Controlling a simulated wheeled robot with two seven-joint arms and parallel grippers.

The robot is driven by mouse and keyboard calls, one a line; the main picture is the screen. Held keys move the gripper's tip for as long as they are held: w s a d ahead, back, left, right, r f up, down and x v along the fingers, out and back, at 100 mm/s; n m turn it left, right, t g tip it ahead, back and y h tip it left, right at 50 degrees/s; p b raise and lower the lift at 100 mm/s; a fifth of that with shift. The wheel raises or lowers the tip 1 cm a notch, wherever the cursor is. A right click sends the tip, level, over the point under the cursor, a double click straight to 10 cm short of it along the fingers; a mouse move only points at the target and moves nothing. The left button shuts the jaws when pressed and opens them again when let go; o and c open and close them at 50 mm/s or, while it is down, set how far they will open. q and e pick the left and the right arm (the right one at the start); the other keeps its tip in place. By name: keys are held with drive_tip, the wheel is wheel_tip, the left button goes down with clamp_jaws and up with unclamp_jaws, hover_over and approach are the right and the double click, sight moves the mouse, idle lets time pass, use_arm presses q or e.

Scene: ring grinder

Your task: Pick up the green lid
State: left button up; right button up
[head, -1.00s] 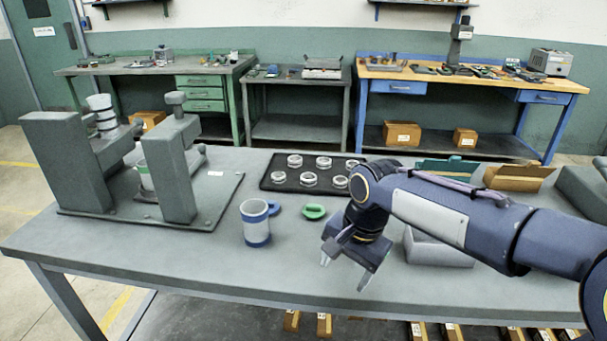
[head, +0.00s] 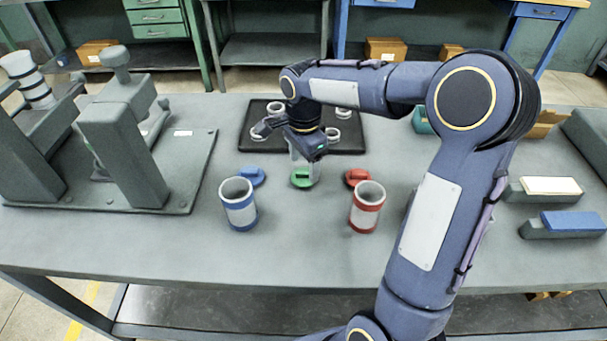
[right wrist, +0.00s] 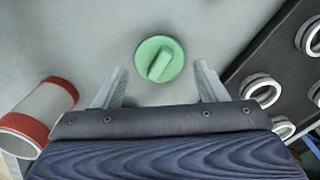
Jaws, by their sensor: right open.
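The green lid (head: 303,178) lies flat on the grey table, between a blue lid and a red lid. It shows in the right wrist view (right wrist: 160,59) as a round disc with a raised bar grip. My right gripper (head: 303,172) is open and empty, pointing down over the green lid. In the right wrist view its two fingers (right wrist: 158,85) stand apart, with the lid between and beyond their tips. I cannot tell the exact height above the lid. My left gripper is not in view.
A blue-banded cup (head: 238,206) and a red-banded cup (head: 367,208) stand in front of the blue lid (head: 251,177) and red lid (head: 356,177). A black tray (head: 352,138) with several rings lies behind. A grey press (head: 125,140) stands left; sanding blocks (head: 563,224) lie right.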

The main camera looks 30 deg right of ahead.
sight(304, 172)
drive_tip(key=shift+f, duration=1.6)
drive_tip(key=shift+c, duration=0.5)
drive_tip(key=c, duration=0.6)
drive_tip(key=shift+r, duration=0.1)
